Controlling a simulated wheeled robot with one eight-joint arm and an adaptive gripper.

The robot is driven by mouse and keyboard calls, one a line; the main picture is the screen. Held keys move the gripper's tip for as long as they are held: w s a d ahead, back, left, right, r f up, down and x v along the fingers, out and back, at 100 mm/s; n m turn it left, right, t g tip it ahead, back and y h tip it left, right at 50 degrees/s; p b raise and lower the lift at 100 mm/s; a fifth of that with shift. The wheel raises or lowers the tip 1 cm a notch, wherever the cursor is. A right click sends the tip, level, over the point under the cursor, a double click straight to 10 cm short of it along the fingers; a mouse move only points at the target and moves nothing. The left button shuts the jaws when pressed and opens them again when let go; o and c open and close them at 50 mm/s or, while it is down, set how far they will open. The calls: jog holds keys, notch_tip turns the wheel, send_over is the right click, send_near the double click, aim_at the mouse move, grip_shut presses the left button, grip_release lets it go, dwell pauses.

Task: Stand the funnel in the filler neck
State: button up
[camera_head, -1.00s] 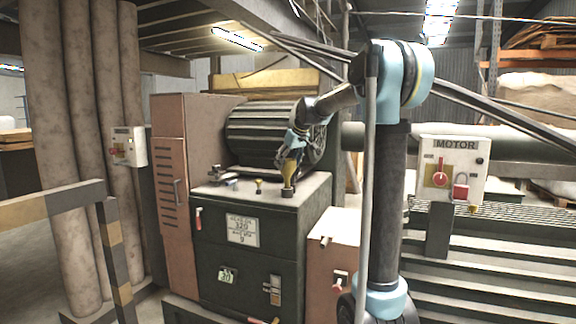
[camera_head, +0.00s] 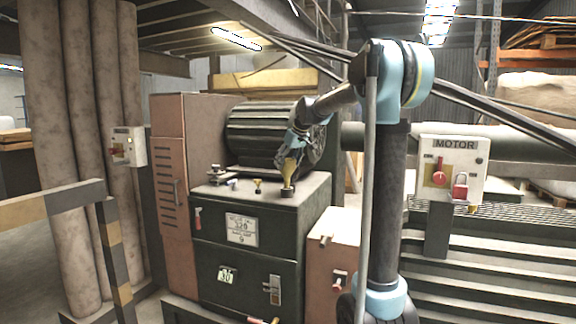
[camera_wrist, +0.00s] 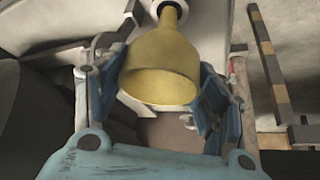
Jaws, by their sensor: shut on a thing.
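The yellow funnel (camera_head: 289,171) is held by my gripper (camera_head: 294,154) above the top of the dark green cabinet, its spout pointing down. The dark filler neck (camera_head: 288,191) stands on the cabinet top directly below the spout in the head view. In the wrist view the funnel (camera_wrist: 163,65) has its wide mouth toward me, between the two blue fingers of my gripper (camera_wrist: 160,90). Its narrow end meets a pale round part, likely the neck, at the top edge. I cannot tell whether the spout is inside the neck or just above it.
The dark green cabinet (camera_head: 245,265) has a small yellow fitting (camera_head: 258,186) on top, left of the neck. A large ribbed drum (camera_head: 262,135) lies close behind. A MOTOR switch box (camera_head: 452,170) stands at right, and a striped barrier (camera_head: 112,250) at left.

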aim_at(288, 170)
jog(key=shift+f, duration=2.05)
dwell(2.2)
jog(key=o, duration=1.2)
jog(key=shift+r, duration=0.1)
jog(key=v, duration=1.1)
jog(key=s+d+f+m+g+h, duration=0.1)
jog(key=s+d+f, duration=0.4)
jog(key=s+f, duration=0.6)
jog(key=s+d+f+m+h, duration=0.1)
jog(key=s+d+f+m, duration=0.3)
jog(key=s+f, duration=0.7)
jog(key=s+d+f+m+g+h, duration=0.1)
jog(key=s+d+f+m, duration=0.1)
jog(key=s+d+f, duration=0.4)
jog(key=shift+s+f+g+h, duration=0.1)
jog(key=shift+s+f, duration=0.75)
jog(key=shift+s, duration=1.5)
jog(key=shift+s+f+g+h, duration=0.1)
jog(key=shift+s+f, duration=0.8)
jog(key=shift+s, duration=1.5)
jog(key=shift+s+f+g+h, duration=0.1)
jog(key=shift+s+f, duration=0.75)
jog(key=shift+s, duration=1.5)
